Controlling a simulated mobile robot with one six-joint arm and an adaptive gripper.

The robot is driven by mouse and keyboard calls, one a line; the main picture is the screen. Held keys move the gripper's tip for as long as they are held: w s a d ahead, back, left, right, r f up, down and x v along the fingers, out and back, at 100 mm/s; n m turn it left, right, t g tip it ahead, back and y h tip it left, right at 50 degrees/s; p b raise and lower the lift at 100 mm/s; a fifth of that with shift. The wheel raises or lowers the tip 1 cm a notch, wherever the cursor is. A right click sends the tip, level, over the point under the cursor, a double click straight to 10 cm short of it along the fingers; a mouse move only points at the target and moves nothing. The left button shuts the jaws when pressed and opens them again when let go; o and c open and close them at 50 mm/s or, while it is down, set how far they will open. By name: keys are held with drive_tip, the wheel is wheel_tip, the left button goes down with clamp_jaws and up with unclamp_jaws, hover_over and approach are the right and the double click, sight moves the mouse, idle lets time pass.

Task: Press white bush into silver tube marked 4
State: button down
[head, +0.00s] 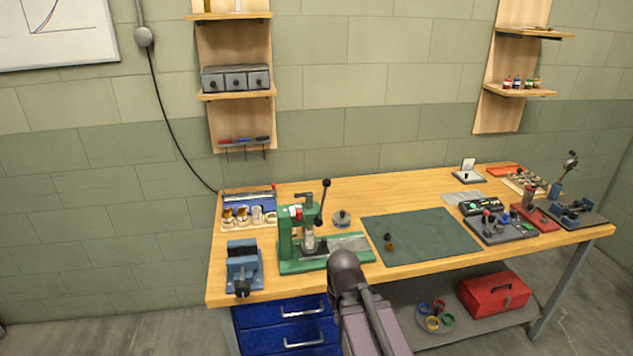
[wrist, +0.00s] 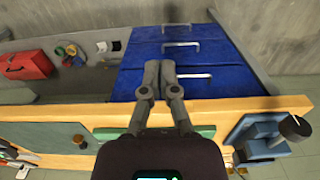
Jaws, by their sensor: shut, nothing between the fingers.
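A green arbor press (head: 288,243) with a dark lever stands at the left of the bench, and a silvery cylinder (head: 309,241) stands under its ram. I cannot tell whether that is the tube marked 4; no number is readable. A tray (head: 262,224) behind the press holds several small cylinders, some brassy and some pale. I cannot single out the white bush. My gripper (wrist: 160,68) is shut and empty in the wrist view, its fingers seen against the blue drawers at the bench front. In the head view my arm hides its fingers.
A blue vise (head: 243,268) stands left of the press. A dark green mat (head: 425,238) lies right of it, with small dark and brown parts near its left edge. Tools and fixtures crowd the right end. Blue drawers (head: 300,325) and a red toolbox (head: 495,294) are below.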

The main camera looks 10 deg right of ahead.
drive_tip(key=shift+a, duration=0.15)
drive_tip(key=w+a+r+n+t+h+p, duration=0.3)
drive_tip(key=w+a+r+t+h+p, duration=0.1)
drive_tip(key=w+r, duration=0.7)
drive_tip(key=w+a+r+n+t+h+p, duration=0.2)
drive_tip(key=w+a+r+t+h+p, duration=0.3)
drive_tip(key=w+r, duration=0.7)
drive_tip(key=a+r+h+p, duration=0.2)
drive_tip(key=a+r+h, duration=0.1)
drive_tip(key=a+h, duration=0.1)
drive_tip(key=shift+r+n, duration=0.35)
drive_tip(key=shift+n, duration=0.05)
drive_tip(key=shift+w+d, duration=0.1)
drive_tip(key=shift+w, duration=0.05)
drive_tip(key=b, duration=0.2)
hover_over(323, 203)
drive_tip(key=a, duration=0.3)
drive_tip(key=shift+d+f, duration=0.2)
drive_tip(key=shift+f, duration=1.05)
